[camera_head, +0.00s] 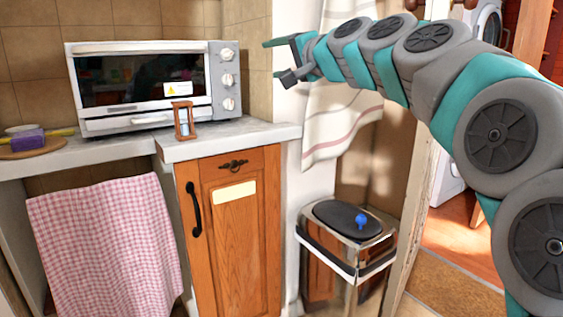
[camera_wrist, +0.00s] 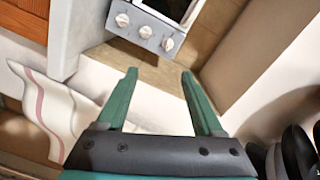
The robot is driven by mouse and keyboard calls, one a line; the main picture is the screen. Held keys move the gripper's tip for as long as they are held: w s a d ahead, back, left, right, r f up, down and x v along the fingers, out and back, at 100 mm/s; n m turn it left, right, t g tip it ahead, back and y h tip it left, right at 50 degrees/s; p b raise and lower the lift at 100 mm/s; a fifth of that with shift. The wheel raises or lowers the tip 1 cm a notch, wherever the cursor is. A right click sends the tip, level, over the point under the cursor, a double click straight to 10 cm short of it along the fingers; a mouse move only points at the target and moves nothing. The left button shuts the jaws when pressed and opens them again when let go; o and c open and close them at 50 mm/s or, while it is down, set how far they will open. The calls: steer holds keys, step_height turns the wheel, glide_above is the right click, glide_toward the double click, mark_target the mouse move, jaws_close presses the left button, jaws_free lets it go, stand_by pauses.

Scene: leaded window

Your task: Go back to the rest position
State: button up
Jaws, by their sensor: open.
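My gripper (camera_head: 277,60) is raised at the upper middle of the head view, to the right of the toaster oven and in front of the wall by the striped curtain. In the wrist view my gripper (camera_wrist: 160,80) shows two green fingers spread apart with nothing between them. My arm reaches in from the right side of the head view. No object is held.
A toaster oven (camera_head: 150,85) and an hourglass (camera_head: 184,121) stand on the counter (camera_head: 230,139) above a wooden cabinet (camera_head: 240,240). A metal bin (camera_head: 345,245) with a blue knob-like item stands right of it. A striped curtain (camera_head: 335,120) hangs below my arm.

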steer(key=s+d+f+n+g+h, duration=0.1)
steer(key=s+f+n+g, duration=0.15)
steer(key=s+f, duration=0.55)
steer(key=s+f+n+g+h, duration=0.1)
steer(key=s+f+g+h, duration=0.15)
steer(key=f, duration=0.95)
steer(key=s+d+f+n+g+h, duration=0.1)
steer(key=s+f+g, duration=0.2)
steer(key=s+f, duration=0.5)
steer(key=s+d+f+g+h, duration=0.1)
steer(key=s+d+f+g, duration=0.1)
steer(key=s+d+f, duration=0.2)
steer(key=s+d+f+n+g+h, duration=0.1)
steer(key=s+d+f, duration=0.4)
steer(key=s+f, duration=0.5)
steer(key=s+d+f+n+g+h, duration=0.1)
steer(key=s+d+f+g+h, duration=0.2)
steer(key=s, duration=0.9)
step_height(320, 180, down, 5)
steer(key=shift+s+d+r+g, duration=0.2)
steer(key=shift+s+d+g, duration=0.1)
steer(key=shift+d+g, duration=0.7)
steer(key=shift+a+h, duration=0.1)
steer(key=shift+h, duration=0.15)
